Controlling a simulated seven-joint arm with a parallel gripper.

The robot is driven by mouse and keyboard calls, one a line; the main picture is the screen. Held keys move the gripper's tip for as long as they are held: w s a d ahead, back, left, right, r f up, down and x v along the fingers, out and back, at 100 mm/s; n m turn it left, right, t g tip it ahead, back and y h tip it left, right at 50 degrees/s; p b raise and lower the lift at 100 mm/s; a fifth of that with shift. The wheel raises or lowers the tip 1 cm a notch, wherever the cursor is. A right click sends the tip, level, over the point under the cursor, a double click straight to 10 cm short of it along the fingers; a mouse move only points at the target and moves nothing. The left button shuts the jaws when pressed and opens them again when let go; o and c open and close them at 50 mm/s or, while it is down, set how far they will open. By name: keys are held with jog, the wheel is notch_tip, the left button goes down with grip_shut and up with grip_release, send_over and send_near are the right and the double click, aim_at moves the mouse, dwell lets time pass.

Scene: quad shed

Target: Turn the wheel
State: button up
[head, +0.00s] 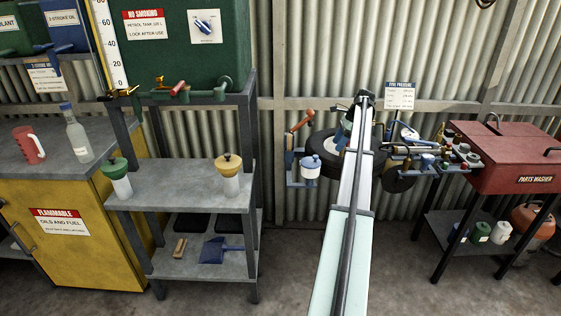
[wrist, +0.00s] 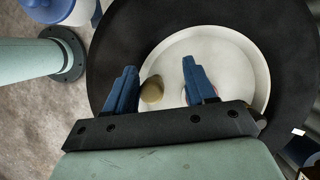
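The wheel has a black tyre (wrist: 122,42) and a pale dished centre (wrist: 235,70), and it fills much of the wrist view. In the head view the dark tyre (head: 322,143) shows against the back wall, partly hidden by my arm. A small tan round knob or hub (wrist: 152,90) shows at the pale centre. My gripper (wrist: 160,68) has two blue fingers, spread apart over the pale centre. The knob appears between them, closer to the left finger. I cannot tell whether either finger touches it. In the head view my arm mostly hides the gripper.
A white pot with a blue lid (head: 310,166) stands left of the wheel, and pipes and valves (head: 425,158) crowd its right. A red parts washer (head: 515,160) stands at the right. A grey shelf (head: 190,188) and yellow cabinet (head: 75,215) stand left.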

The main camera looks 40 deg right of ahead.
jog(key=w+m, duration=0.1)
jog(key=m, duration=0.1)
jog(key=shift+w+m+t+h, duration=0.3)
jog(key=shift+t+h, duration=0.1)
jog(key=v, duration=1.4)
jog(key=w+a+f+n, duration=0.2)
jog(key=w+a+f, duration=0.2)
jog(key=a, duration=0.5)
jog(key=w+a+f+n+t, duration=0.1)
jog(key=a+f, duration=0.4)
jog(key=a, duration=0.5)
jog(key=w+a+f+n+t, duration=0.1)
jog(key=w+a+f+n, duration=0.2)
jog(key=a, duration=0.6)
jog(key=w+f, duration=0.2)
jog(key=w, duration=0.1)
jog(key=shift+w+a+f+n+h, duration=0.25)
jog(key=shift+w+a+n+h, duration=0.05)
